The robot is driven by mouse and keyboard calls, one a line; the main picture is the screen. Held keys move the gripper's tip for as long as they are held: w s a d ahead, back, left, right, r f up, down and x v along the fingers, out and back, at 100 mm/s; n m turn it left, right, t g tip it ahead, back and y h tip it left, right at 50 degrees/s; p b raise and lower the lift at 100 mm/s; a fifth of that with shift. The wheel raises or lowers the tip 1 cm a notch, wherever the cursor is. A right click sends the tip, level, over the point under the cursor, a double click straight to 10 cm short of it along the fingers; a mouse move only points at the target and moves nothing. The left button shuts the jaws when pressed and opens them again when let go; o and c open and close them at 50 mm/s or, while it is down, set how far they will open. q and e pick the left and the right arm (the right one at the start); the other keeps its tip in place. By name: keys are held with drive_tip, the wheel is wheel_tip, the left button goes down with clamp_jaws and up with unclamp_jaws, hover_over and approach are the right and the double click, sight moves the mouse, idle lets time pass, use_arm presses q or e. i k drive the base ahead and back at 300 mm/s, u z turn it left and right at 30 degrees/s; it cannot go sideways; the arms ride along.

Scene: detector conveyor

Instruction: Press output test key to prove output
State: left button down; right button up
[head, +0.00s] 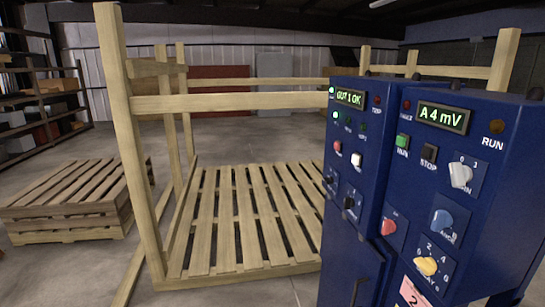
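A blue control cabinet (368,235) stands at the right with two angled panels. The left panel has a green-lit display (350,98) that appears to read "OUT1 OK". Below it are small indicator lights, a red button (338,146), a white button (357,160) and dark switches (349,203). Their labels are too small to read, so I cannot tell which is the output test key. The right panel's display (442,117) appears to read "A4 mV". Below it are a green RUN button (403,141) and a dark STOP button (429,152). Neither gripper is in view.
A wooden crate frame (141,150) stands left of the cabinet. Stacked pallets (70,205) lie further left. Open floor lies behind.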

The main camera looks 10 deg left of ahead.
sight(355, 158)
drive_tip(key=u, duration=0.9)
drive_tip(key=i, duration=0.95)
drive_tip(key=z, duration=2.6)
